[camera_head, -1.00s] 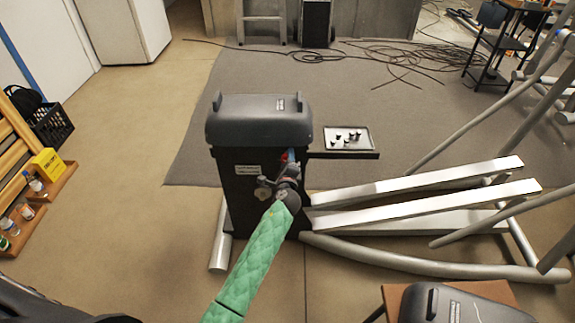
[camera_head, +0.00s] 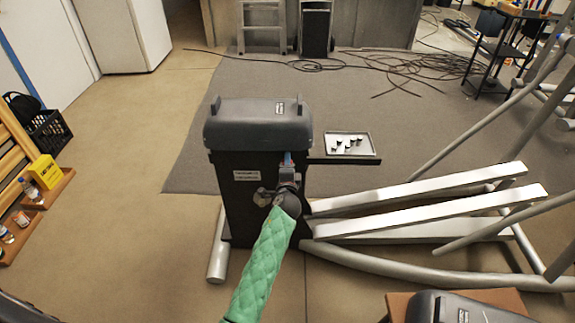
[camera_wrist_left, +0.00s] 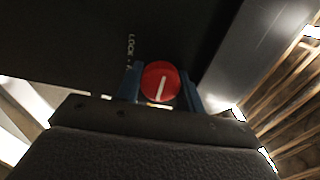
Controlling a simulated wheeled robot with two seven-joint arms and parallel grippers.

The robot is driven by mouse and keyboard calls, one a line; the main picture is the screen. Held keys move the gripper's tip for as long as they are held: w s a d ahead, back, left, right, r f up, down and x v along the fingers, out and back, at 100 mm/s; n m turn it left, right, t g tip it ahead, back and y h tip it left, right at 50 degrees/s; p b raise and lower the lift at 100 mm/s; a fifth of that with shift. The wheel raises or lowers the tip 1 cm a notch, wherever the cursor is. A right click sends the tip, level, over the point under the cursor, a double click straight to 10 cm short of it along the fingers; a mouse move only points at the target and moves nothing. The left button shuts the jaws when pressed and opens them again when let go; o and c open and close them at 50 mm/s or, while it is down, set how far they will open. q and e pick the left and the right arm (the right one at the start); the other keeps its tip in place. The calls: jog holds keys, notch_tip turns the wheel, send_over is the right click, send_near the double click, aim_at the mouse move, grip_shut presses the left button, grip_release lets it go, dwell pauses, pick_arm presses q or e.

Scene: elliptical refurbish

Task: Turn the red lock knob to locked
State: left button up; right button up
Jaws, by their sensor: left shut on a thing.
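The red lock knob (camera_wrist_left: 160,82) is round with a white pointer line, on a dark panel in the left wrist view. The line is close to vertical in that picture, leaning slightly right at its top. A "LOCK" label (camera_wrist_left: 131,45) is printed up and left of it. My left gripper (camera_wrist_left: 161,88) has blue fingers on both sides of the knob and is shut on it. In the head view my left gripper (camera_head: 288,160) is at the front upper right of the black machine housing (camera_head: 238,205), hiding the knob there.
A grey cover (camera_head: 258,125) tops the housing. White rails (camera_head: 430,215) extend right. A brown stand with another grey cover (camera_head: 465,308) is at lower right. Floor is open at left.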

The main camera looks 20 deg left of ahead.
pick_arm(q)
jog(key=o, duration=1)
jog(key=shift+v, duration=3.9)
